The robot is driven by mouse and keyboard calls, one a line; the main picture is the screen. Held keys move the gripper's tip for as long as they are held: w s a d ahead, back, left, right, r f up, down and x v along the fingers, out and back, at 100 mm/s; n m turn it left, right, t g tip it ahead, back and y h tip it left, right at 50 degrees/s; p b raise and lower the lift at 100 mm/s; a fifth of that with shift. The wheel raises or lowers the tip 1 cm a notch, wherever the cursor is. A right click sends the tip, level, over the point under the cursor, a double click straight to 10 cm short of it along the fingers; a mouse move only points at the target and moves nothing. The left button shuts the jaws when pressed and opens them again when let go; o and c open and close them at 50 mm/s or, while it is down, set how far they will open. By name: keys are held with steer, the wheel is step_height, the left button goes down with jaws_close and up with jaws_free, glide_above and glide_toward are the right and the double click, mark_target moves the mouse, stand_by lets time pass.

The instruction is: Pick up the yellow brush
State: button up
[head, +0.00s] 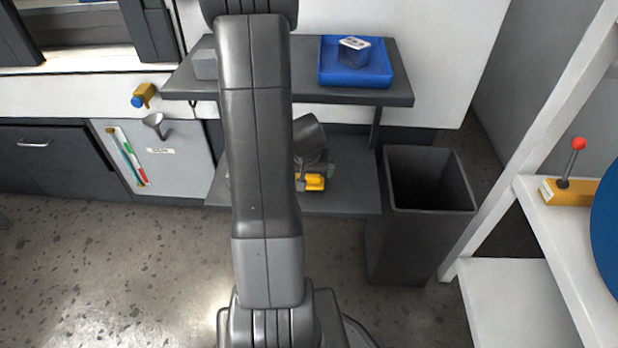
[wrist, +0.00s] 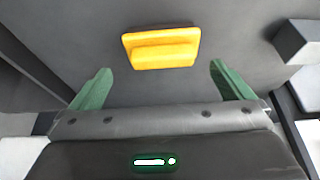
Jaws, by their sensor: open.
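The yellow brush (wrist: 161,47) lies on a dark grey surface in the wrist view. It sits ahead of my gripper (wrist: 161,85), roughly centred between the two green fingertips. The fingers are spread apart with nothing between them. In the head view the yellow brush (head: 314,182) shows on the lower shelf, just right of my arm.
The lower shelf (head: 352,190) lies beneath an upper shelf (head: 395,95) that carries a blue tray (head: 375,75). A dark bin (head: 410,230) stands to the right. A white shelf unit (head: 510,300) is at far right. Floor at left is clear.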

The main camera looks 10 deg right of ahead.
mark_target(307, 175)
steer(key=b+x, duration=0.1)
steer(key=x, duration=0.1)
steer(key=b+x, duration=0.1)
steer(key=x, duration=0.1)
steer(key=b+x, duration=0.1)
steer(key=x, duration=0.2)
steer(key=shift+w+a+r, duration=0.1)
steer(key=shift+w, duration=0.15)
steer(key=shift+r, duration=0.1)
steer(key=c, duration=0.7)
steer(key=shift+c, duration=0.2)
